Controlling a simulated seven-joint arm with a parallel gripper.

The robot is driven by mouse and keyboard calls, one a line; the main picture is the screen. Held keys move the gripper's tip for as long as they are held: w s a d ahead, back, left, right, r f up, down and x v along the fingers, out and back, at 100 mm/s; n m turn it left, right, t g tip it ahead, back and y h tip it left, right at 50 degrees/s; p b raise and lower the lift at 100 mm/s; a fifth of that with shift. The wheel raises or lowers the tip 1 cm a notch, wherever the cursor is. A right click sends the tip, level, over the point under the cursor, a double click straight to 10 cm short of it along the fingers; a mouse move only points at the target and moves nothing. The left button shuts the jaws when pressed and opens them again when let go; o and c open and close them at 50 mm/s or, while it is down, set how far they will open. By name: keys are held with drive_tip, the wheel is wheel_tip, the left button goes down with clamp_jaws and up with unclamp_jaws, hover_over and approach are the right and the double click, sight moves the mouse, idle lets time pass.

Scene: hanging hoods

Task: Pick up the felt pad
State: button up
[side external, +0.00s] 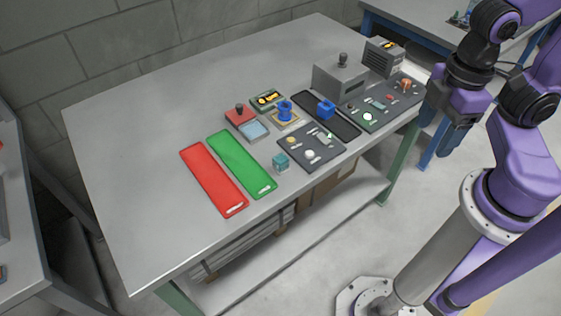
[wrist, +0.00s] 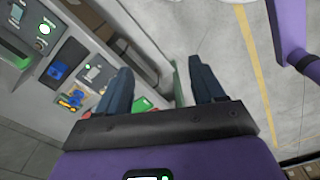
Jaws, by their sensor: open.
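I cannot tell for certain which object is the felt pad. Flat candidates on the grey table are a red strip (side external: 213,181), a green strip (side external: 242,164) beside it, and a small light-blue square (side external: 255,131) by a red-based device. My gripper (side external: 440,148) hangs off the table's right end, apart from all of these. In the wrist view, its two dark fingers (wrist: 163,85) are spread with nothing held between them. A bit of green and red shows between and behind the fingers there, partly hidden.
The table's left side (side external: 130,150) is bare. A blue-framed bench (side external: 425,30) stands behind.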

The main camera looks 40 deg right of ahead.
drive_tip(key=m, duration=3.1)
hover_over(281, 158)
wheel_tip(281, 158, down, 7)
wheel_tip(281, 158, down, 12)
drive_tip(key=shift+w+d+r, duration=0.1)
drive_tip(key=shift+w+r, duration=0.05)
drive_tip(key=shift+r, duration=0.05)
drive_tip(key=shift+f, duration=2.65)
drive_tip(key=c, duration=1.1)
